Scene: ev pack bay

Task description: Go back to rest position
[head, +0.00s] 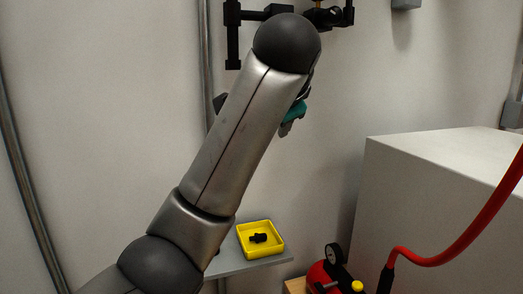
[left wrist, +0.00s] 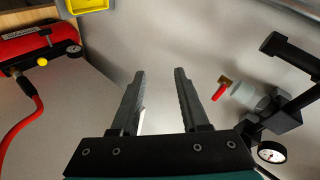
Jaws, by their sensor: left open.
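My left arm rises from the lower left across the middle of the head view. It hides most of my left gripper; only a teal part and a little of the grey end show behind the forearm. In the left wrist view my left gripper (left wrist: 159,75) has its two dark fingers apart with nothing between them. A grey wall lies behind them. My right gripper is in neither view.
A yellow tray (head: 278,252) holding a black part (head: 258,238) sits on a grey shelf (head: 228,265). A red compressor (head: 322,277) with a gauge and red hose (head: 440,257) stands near a large white block (head: 440,190). Black wall fittings (head: 233,40) are close to my raised arm.

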